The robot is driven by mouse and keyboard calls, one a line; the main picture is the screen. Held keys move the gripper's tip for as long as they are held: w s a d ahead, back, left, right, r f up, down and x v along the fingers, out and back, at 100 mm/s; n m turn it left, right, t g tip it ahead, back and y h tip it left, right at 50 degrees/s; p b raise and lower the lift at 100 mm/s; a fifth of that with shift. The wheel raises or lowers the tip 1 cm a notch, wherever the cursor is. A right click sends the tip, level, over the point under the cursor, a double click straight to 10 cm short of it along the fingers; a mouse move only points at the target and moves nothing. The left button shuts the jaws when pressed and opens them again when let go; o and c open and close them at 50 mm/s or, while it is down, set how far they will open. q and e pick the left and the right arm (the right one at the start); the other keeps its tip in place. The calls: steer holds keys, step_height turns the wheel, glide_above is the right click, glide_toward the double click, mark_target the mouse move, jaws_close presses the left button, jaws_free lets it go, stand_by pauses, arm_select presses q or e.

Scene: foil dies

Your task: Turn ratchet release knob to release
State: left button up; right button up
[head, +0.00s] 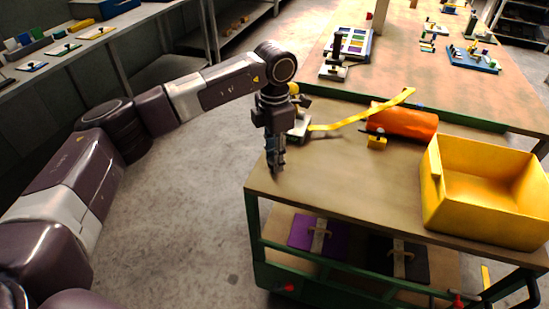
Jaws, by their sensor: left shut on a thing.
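My left gripper (275,164) points down at the left edge of the wooden cart top. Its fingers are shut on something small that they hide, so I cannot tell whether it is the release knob. Just behind it, partly covered by my wrist, is a pale ratchet block (300,127) with yellow parts. A yellow strap (352,119) runs from beside this block to the right and up over an orange roll (405,122). My right gripper is not in view.
A yellow bin (485,190) stands at the right of the cart top (340,178). The front middle of the top is clear. The lower shelf holds a purple plate (305,235) and a dark plate (380,256). A wooden table (420,70) with fixtures stands behind.

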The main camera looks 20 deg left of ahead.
arm_select(q)
steer(key=shift+r, duration=0.15)
steer(key=o, duration=1.1)
steer(key=shift+o, duration=0.2)
step_height(320, 180, up, 12)
